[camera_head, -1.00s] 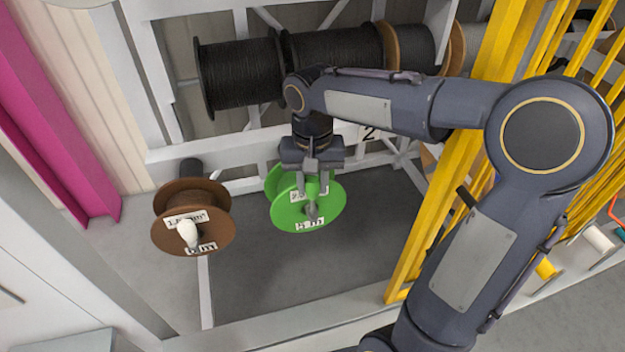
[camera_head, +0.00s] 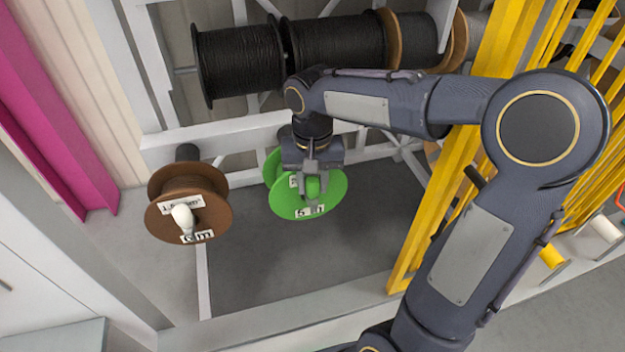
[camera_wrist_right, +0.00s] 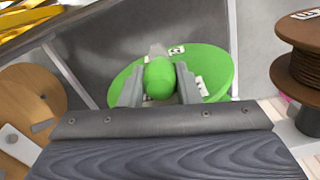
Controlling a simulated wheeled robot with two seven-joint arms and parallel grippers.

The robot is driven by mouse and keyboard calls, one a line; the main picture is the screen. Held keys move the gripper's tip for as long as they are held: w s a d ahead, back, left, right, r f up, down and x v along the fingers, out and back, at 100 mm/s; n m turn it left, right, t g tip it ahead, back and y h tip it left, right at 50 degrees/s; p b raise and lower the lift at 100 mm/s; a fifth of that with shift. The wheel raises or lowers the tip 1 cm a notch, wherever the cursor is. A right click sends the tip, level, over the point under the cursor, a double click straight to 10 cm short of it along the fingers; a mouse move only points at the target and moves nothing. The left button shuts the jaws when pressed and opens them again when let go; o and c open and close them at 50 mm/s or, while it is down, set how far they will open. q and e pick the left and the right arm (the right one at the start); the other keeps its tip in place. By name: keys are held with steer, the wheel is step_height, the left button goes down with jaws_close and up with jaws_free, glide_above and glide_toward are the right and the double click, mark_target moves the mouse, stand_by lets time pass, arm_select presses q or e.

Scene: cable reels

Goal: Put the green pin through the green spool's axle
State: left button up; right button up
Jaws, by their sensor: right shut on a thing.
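The green spool (camera_head: 325,205) sits on its axle in the middle of the rack, its labelled disc facing out. In the right wrist view the spool (camera_wrist_right: 215,62) lies just beyond my right gripper's fingertips. My right gripper (camera_head: 314,185) is shut on the green pin (camera_head: 313,188), in front of the spool's centre. The rounded end of the green pin (camera_wrist_right: 159,78) shows between the fingers in the wrist view. The pin's far end and the axle hole are hidden, so I cannot tell whether the pin is inside. My left gripper is not in view.
A brown spool (camera_head: 215,214) with a white pin (camera_head: 183,217) at its centre hangs to the left. Black cable reels (camera_head: 240,62) line the rack above. The grey floor below the spools is clear.

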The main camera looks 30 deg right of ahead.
steer(key=o, duration=1)
steer(key=shift+o, duration=0.2)
steer(key=shift+r, duration=0.1)
step_height(320, 180, up, 8)
steer(key=shift+f, duration=0.15)
steer(key=shift+s, duration=0.1)
steer(key=s+a+f+n+t+y, duration=0.1)
steer(key=s+f, duration=0.3)
steer(key=s, duration=0.4)
steer(key=s+a+f+n+t+y, duration=0.2)
steer(key=s+a+f+t, duration=0.1)
steer(key=s, duration=0.5)
steer(key=shift+s+f+n+t+y, duration=0.3)
steer(key=shift+s+f+t+y, duration=0.15)
steer(key=shift+t, duration=0.35)
